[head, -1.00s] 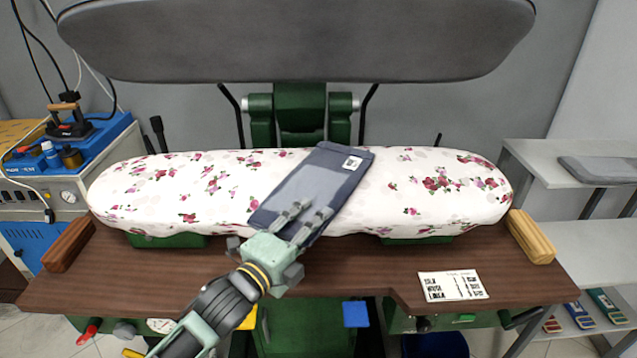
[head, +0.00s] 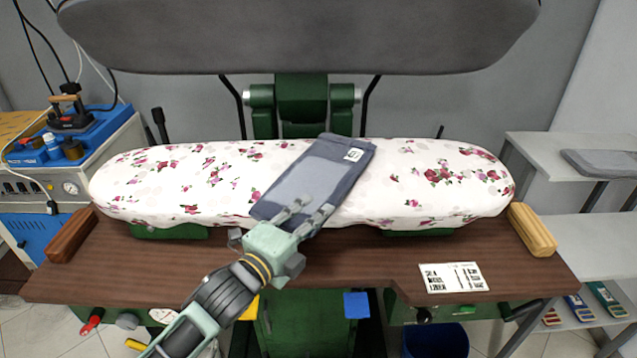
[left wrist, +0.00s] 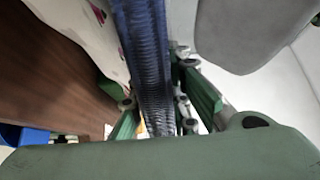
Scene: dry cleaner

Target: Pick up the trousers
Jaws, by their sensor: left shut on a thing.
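The trousers (head: 318,178) are a folded blue-grey garment with a white label near the far end. In the head view they appear over the middle of the floral pressing board, slanting from lower left to upper right. My left gripper (head: 305,216) is shut on their near lower end. In the left wrist view the trousers (left wrist: 143,60) show edge-on as a dark blue ribbed strip running down between the fingers. I cannot tell how far they are clear of the board. My right gripper is in neither view.
The floral board (head: 435,185) lies under a raised grey press head (head: 300,40). A wooden table (head: 345,262) in front carries a printed sheet (head: 454,277). An iron (head: 70,115) stands at the left. Grey shelves (head: 575,150) stand at the right, with a folded grey garment (head: 600,163).

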